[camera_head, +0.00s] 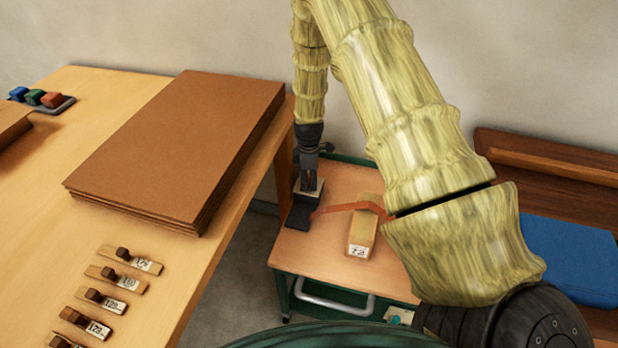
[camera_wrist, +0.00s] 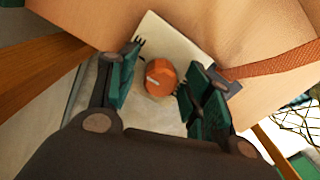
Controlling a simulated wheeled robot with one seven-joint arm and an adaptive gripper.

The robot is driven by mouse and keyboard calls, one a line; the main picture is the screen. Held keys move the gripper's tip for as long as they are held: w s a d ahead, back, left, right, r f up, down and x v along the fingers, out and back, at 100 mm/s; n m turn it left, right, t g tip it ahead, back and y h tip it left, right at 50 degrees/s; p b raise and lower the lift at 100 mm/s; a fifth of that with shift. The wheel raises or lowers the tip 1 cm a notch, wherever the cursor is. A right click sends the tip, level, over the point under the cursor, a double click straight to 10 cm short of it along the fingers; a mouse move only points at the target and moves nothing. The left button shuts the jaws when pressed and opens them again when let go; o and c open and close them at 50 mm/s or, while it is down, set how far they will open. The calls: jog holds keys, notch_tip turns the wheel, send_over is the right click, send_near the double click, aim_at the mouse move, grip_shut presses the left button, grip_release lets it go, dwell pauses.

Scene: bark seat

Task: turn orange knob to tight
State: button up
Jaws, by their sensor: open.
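The orange knob (camera_wrist: 161,78) is round with a pale mark on its face. In the wrist view it sits between the two green fingers of my gripper (camera_wrist: 160,66). The fingers are open, one on each side, with a gap showing at the left; I cannot tell whether the right one touches. In the head view my gripper (camera_head: 309,180) points down over a small dark clamp-like fixture (camera_head: 301,214) at the cart's left edge. The knob is mostly hidden there. Any tight marking is not readable.
An orange strap (camera_head: 340,208) runs from the fixture to a labelled wooden block (camera_head: 363,232) on the cart top (camera_head: 320,256). A workbench (camera_head: 225,222) with stacked brown boards (camera_head: 180,140) stands at left. A blue pad (camera_head: 572,258) lies on a bench at right.

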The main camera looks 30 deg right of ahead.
jog(key=c, duration=1)
